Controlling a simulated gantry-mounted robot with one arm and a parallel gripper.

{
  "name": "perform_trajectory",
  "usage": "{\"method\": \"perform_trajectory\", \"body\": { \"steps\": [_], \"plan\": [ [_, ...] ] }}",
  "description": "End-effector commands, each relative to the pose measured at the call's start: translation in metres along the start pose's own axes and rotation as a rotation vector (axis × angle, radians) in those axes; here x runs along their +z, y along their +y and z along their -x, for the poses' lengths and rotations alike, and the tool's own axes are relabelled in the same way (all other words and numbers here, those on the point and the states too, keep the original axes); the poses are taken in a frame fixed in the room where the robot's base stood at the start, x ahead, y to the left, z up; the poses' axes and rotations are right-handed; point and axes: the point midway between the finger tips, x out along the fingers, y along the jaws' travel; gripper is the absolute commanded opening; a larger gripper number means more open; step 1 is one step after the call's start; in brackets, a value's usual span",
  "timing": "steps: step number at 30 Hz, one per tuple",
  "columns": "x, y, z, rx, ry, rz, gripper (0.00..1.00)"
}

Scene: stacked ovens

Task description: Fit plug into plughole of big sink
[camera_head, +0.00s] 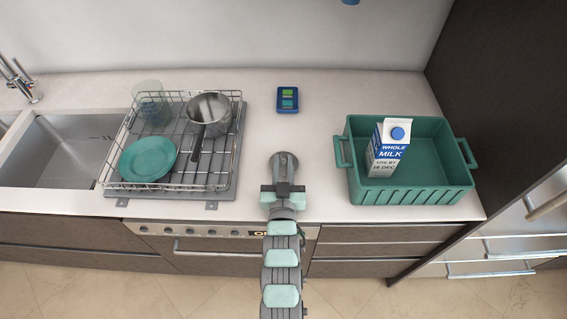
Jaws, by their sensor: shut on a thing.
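My gripper (284,188) is over the front part of the counter, right of the dish rack. It is shut on a round grey thing, which looks like the plug (285,165). The fingers hide part of it, and I cannot tell how far above the counter it is. The big sink (72,152) is a steel basin at the left, well away from my gripper. I cannot make out its plughole in this view.
A wire dish rack (216,186) with a teal plate (147,158), a glass (150,103) and a saucepan (210,108) stands between sink and gripper. A tap (20,80) rises behind the sink. A green crate (430,195) holding a milk carton (388,147) stands right.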

Motion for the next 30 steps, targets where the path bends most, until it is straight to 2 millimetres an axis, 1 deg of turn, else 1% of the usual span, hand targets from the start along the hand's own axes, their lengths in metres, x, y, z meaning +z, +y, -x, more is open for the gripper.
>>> {"method": "perform_trajectory", "body": {
  "steps": [1,3,9,13,14,21,30],
  "plan": [
    [0.0036,0.0001,-0.0047,0.000,0.002,0.000,0.00],
    [0.0060,0.0000,-0.0071,0.000,0.003,0.000,0.00],
    [0.0056,0.0000,-0.0065,0.000,0.003,0.000,0.00],
    [0.0098,0.0001,-0.0064,0.000,0.002,0.000,0.00],
    [0.0095,0.0001,-0.0064,0.000,0.002,0.000,0.22],
    [0.0090,0.0000,-0.0063,0.000,0.002,0.000,0.42],
    [0.0063,0.0000,-0.0062,0.000,0.003,0.000,0.42]
  ]
}}
